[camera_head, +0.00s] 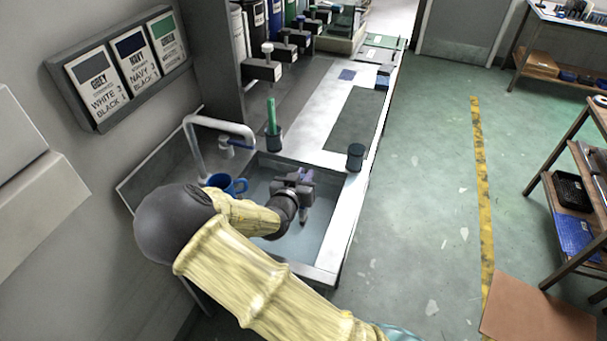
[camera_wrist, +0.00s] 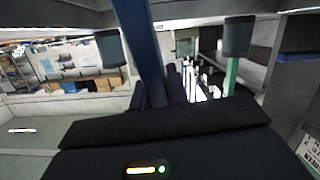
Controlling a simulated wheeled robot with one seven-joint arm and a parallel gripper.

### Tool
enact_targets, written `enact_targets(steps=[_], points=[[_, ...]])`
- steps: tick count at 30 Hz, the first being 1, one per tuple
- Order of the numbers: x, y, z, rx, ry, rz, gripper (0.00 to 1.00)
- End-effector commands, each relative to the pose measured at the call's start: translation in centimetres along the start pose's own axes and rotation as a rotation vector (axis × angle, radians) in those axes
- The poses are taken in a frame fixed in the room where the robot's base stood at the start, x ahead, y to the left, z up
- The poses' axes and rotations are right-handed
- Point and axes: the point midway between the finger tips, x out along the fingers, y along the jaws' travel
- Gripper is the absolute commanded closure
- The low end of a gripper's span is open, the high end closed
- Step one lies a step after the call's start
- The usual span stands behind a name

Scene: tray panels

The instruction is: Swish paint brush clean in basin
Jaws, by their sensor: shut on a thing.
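The basin (camera_head: 308,243) is a grey metal sink with pale bluish water, set at the near end of the bench. My gripper (camera_head: 297,187) is over the basin and shut on a paint brush (camera_head: 303,174) with a dark blue handle. The brush's handle also shows in the wrist view (camera_wrist: 146,45), running between the fingers.
A bent tap (camera_head: 218,124) and a blue mug (camera_head: 224,183) stand at the basin's left. A dark cup (camera_head: 273,141) holds a green brush (camera_head: 271,115) behind the basin. Another dark cup (camera_head: 355,158) stands at the back right corner. Dispensers line the bench beyond.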

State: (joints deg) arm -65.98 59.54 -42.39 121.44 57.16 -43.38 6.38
Motion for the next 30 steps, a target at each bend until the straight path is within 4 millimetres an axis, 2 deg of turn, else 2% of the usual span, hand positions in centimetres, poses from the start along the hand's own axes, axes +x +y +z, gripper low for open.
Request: enact_targets(steps=[3,15,30], points=[[0.3,-0.2,1.3,0.000,0.000,0.000,1.00],[0.9,-0.6,4.1,0.001,0.000,-0.001,1.00],[0.9,-0.7,4.4,0.001,0.000,-0.001,1.00]])
